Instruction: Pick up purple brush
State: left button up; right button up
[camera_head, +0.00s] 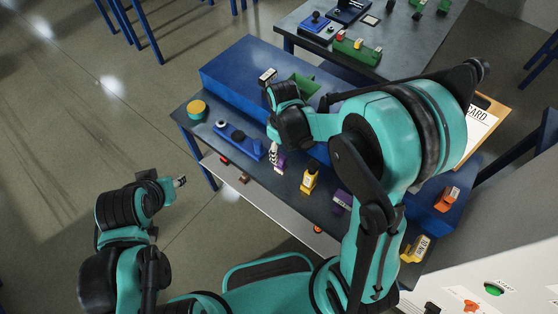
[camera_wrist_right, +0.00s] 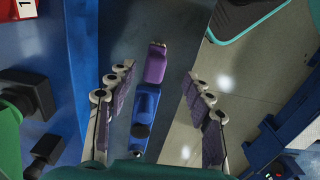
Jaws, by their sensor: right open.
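A purple object (camera_wrist_right: 155,63) lies on the dark tabletop ahead of my right gripper in the right wrist view. It lines up between the fingertips, beyond a blue piece with a black knob (camera_wrist_right: 146,110). The head view shows a purple object (camera_head: 280,163) beside my right fingers. A second purple object with a pale label (camera_head: 342,202) lies farther right. I cannot tell from their shapes which is the brush. My right gripper (camera_wrist_right: 160,78) is open and empty, pointing down at the table. My left gripper (camera_head: 180,181) is off the table's left front; its jaw opening is unclear.
A yellow labelled block (camera_head: 309,181) stands between the purple objects. An orange block (camera_head: 447,199) and another yellow piece (camera_head: 414,249) are at the right. A long blue box (camera_head: 238,80) runs along the back. My right arm hides part of the table.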

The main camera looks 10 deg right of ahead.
aim_at(281, 156)
jog(key=shift+w+f+b, duration=0.45)
jog(key=shift+w+f, duration=0.35)
jog(key=shift+f, duration=0.25)
jog(key=shift+s+f+b, duration=0.2)
jog(key=shift+f+b, duration=0.25)
jog(key=shift+f, duration=0.65)
jog(key=f+b, duration=0.1)
jog(key=f, duration=0.1)
jog(key=f+b, duration=0.1)
jog(key=f, duration=0.2)
jog(key=shift+w+a, duration=0.2)
pick_arm(q)
jog(key=f, duration=0.2)
jog(key=w+f, duration=0.1)
jog(key=f, duration=0.1)
jog(key=shift+w+f, duration=0.15)
jog(key=shift+f, duration=0.15)
pick_arm(e)
grip_shut()
